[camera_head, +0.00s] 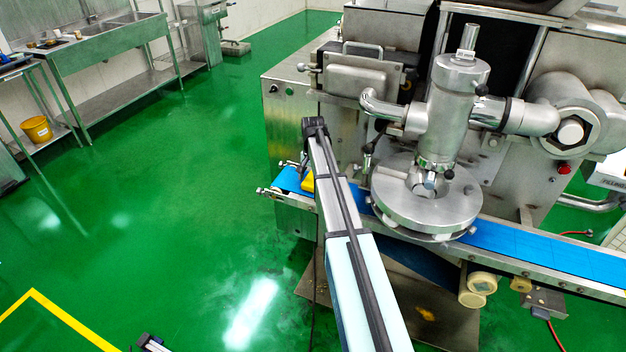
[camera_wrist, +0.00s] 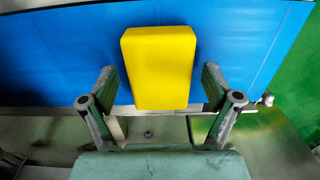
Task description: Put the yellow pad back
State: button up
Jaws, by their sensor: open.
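The yellow pad (camera_wrist: 160,66) lies on the blue conveyor belt (camera_wrist: 60,58) in the wrist view, with its lower end near the belt's edge. My gripper (camera_wrist: 160,95) is open, with one finger on each side of the pad and gaps between. I cannot tell how high the fingers are above the belt. In the head view a small part of the yellow pad (camera_head: 308,182) shows beside my arm at the belt's left end. My arm hides the rest of it, and my gripper is hidden there too.
The encrusting machine (camera_head: 440,120) stands over the belt, with a round steel disc (camera_head: 427,205) right of my arm. A steel sink table (camera_head: 110,45) and a yellow bucket (camera_head: 37,129) are at the left. The green floor between is clear.

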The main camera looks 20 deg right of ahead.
notch_tip(320, 180, up, 12)
jog(key=b, duration=0.3)
dwell(0.5)
jog(key=s+a+f+n, duration=0.2)
jog(key=s+a+f, duration=0.1)
jog(key=a+f, duration=0.95)
jog(key=s+a+f+n+g, duration=0.1)
jog(key=s+a+f, duration=0.2)
jog(key=s+f, duration=0.4)
jog(key=s+a+f+n+g, duration=0.1)
jog(key=s+a+f, duration=0.1)
jog(key=s+f, duration=0.55)
jog(key=s+a+f+n+g, duration=0.2)
jog(key=s+a+f+n, duration=0.1)
jog(key=s+f, duration=1.2)
jog(key=s+a+f+n+g, duration=0.1)
jog(key=s+f, duration=0.1)
jog(key=s, duration=1)
jog(key=s+a+f+n+g, duration=0.1)
jog(key=s+f, duration=0.1)
jog(key=s, duration=1.1)
jog(key=shift+s+a+f+n+g, duration=0.25)
jog(key=shift+a+f+n+g, duration=0.05)
jog(key=shift+f, duration=0.1)
